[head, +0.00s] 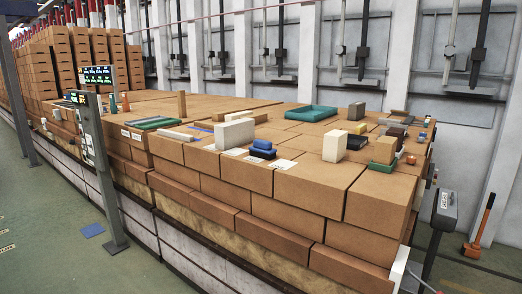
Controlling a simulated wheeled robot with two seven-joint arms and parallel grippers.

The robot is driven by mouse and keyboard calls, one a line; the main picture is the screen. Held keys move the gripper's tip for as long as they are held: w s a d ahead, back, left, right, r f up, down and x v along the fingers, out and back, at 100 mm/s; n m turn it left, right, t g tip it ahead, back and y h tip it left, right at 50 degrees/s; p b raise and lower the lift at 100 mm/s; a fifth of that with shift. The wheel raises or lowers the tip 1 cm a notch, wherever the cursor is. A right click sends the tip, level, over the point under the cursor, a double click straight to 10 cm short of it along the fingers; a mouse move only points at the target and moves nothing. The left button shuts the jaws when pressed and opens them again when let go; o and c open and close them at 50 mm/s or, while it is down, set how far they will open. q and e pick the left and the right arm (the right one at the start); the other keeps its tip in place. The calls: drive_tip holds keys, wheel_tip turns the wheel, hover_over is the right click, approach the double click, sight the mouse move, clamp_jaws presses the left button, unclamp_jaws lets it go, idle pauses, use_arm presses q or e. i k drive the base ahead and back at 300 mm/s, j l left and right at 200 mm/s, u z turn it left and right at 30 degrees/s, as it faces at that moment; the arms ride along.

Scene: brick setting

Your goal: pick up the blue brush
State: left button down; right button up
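A small dark blue object (262,149) lies near the front edge of the brick stack (315,186), right of a pale grey block (234,134). It has a lighter blue upper part, and its shape is too small to tell whether it is the blue brush. A thin flat blue strip (201,129) lies further left on the stack, partly behind other items. Neither of my grippers is in view.
A teal tray (312,119) lies behind on the stack. A cream block (334,146) and several small blocks stand to the right. A display post (100,165) stands in front at left, and a grey box on a post (444,210) at right. Green floor (60,255) is open at front left.

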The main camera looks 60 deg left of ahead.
sight(260, 148)
drive_tip(key=u, duration=2.05)
drive_tip(key=i+j+z, duration=0.2)
drive_tip(key=i, duration=0.2)
